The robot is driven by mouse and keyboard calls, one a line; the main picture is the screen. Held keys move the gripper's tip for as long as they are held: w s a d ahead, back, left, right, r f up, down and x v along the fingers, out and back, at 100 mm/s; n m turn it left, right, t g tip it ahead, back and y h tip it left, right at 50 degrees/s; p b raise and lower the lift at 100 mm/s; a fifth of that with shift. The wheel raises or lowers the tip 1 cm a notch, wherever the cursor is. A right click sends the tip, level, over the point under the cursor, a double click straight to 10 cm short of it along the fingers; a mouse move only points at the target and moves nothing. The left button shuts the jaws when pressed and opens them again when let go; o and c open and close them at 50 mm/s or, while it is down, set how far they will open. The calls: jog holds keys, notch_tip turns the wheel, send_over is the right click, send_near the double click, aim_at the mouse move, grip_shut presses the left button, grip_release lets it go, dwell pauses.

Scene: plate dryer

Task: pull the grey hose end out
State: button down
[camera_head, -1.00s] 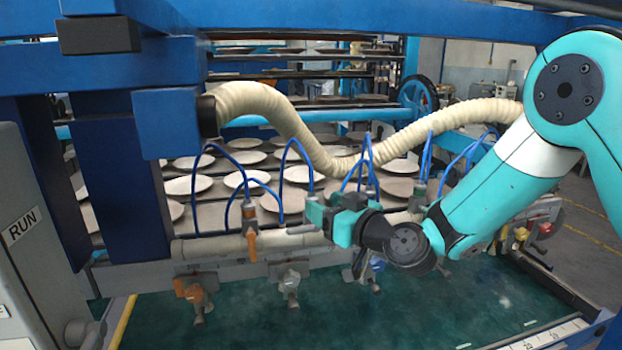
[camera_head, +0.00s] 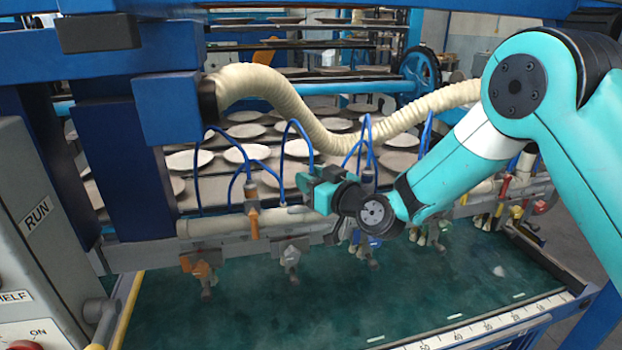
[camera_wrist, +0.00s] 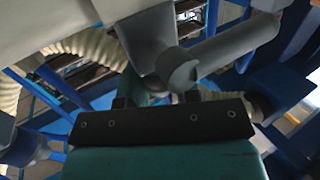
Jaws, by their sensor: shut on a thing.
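My gripper (camera_head: 312,186) is at the middle of the machine's front rail, beside the end of a pale horizontal pipe. In the wrist view its fingers (camera_wrist: 157,99) rise behind a black plate and are shut on the grey hose end (camera_wrist: 178,70), a smooth grey fitting. The contact itself is mostly hidden by the plate and the dark fingers. In the head view the gripper and wrist cover the hose end. I cannot tell whether it is still seated.
A cream corrugated hose (camera_head: 325,135) sags across behind my arm. Thin blue tubes (camera_head: 283,160) loop close to the gripper. Plates (camera_head: 190,160) lie on racks behind. An orange-handled valve (camera_head: 252,208) stands left of the gripper.

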jog(key=shift+r, duration=1.2)
jog(key=c, duration=0.8)
grip_release()
jog(key=shift+r, duration=0.1)
jog(key=shift+c, duration=0.2)
jog(key=shift+s+d+b, duration=0.15)
jog(key=shift+d+b, duration=0.05)
jog(key=shift+b, duration=0.2)
jog(key=b+v, duration=1.1)
jog(key=v, duration=0.6)
